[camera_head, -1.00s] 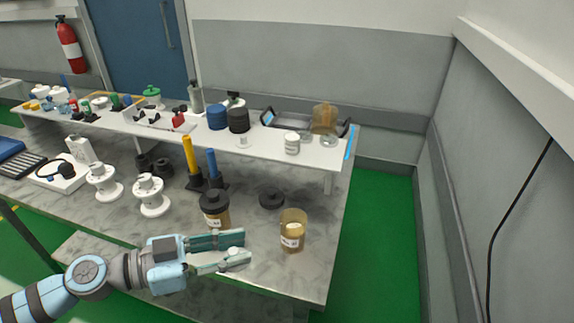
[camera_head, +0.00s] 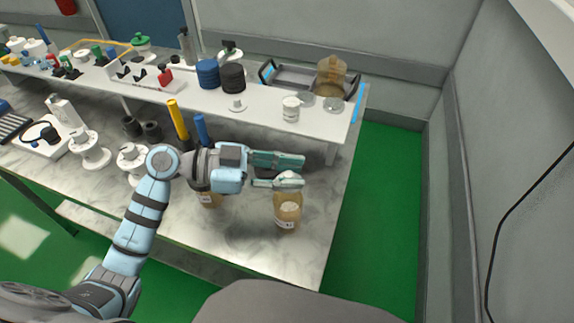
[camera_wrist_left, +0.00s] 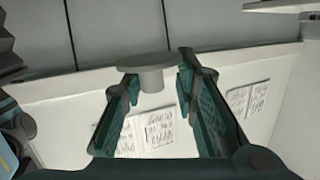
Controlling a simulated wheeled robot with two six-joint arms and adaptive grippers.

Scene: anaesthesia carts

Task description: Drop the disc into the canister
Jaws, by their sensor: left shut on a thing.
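The canister (camera_head: 287,212) is an open-looking amber jar with a pale label, upright near the right end of the marble bench. My left gripper (camera_head: 299,172) is over the canister's top in the head view and covers part of its rim. It is shut on the disc (camera_wrist_left: 146,61), a flat grey round plate with a short stub, which shows at the fingertips in the left wrist view. In the head view the disc is hard to make out between the fingers. I cannot tell the gap between disc and rim. My right gripper is not in view.
A yellow cylinder (camera_head: 176,118) and a blue one (camera_head: 201,130) stand behind. The raised white shelf (camera_head: 265,121) carries bottles, black and blue stacks and a tray. Green floor is clear at right.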

